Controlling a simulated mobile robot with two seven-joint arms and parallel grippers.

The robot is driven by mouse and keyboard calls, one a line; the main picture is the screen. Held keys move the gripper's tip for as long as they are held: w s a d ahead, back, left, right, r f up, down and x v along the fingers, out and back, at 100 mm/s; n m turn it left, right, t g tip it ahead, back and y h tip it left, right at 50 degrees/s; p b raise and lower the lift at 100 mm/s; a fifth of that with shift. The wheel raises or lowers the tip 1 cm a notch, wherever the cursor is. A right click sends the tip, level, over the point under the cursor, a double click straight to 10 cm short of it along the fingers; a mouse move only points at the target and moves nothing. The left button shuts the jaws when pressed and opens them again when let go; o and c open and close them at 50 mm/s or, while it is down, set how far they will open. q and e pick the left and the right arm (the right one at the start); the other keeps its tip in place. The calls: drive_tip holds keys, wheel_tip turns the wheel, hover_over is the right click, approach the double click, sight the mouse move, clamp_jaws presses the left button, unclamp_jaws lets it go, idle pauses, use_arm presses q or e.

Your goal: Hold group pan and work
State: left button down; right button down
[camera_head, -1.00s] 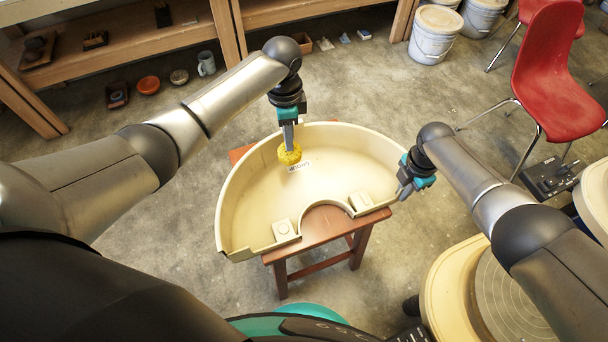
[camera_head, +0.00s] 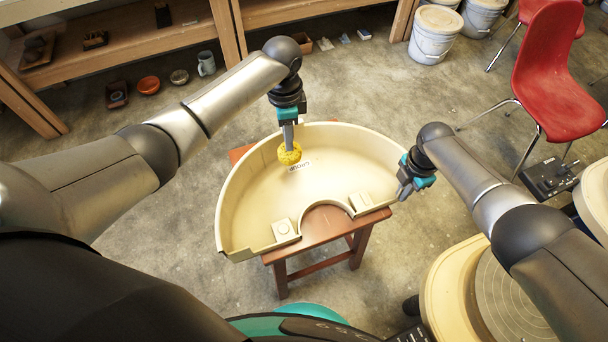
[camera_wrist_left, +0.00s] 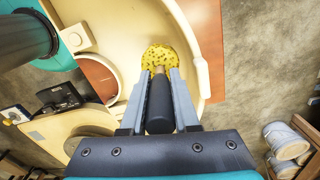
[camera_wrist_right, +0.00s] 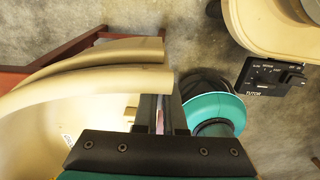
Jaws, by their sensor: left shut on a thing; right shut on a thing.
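The pan (camera_head: 330,170) is a cream half-round tray with a raised wall, a printed "GROUP" label inside and a cut-out at its front. It rests on a red-brown stool (camera_head: 315,258). My left gripper (camera_head: 288,138) is shut on a dark handle (camera_wrist_left: 160,103) with a yellow sponge (camera_head: 289,153) at its end. The sponge is over the pan's floor near the back wall; contact is hard to tell. It also shows in the left wrist view (camera_wrist_left: 163,57). My right gripper (camera_head: 403,187) is shut on the pan's right wall, whose rim shows in the right wrist view (camera_wrist_right: 90,85).
A pottery wheel (camera_head: 510,300) stands at the lower right, with a control box (camera_head: 548,178) beyond it. A red chair (camera_head: 550,75) and white buckets (camera_head: 435,35) are at the back right. Wooden shelves (camera_head: 130,40) line the back. Floor around the stool is open.

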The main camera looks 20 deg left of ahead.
drive_tip(key=c, duration=0.5)
unclamp_jaws()
drive_tip(key=shift+o, duration=0.3)
drive_tip(key=o, duration=0.4)
drive_tip(key=shift+o, duration=0.2)
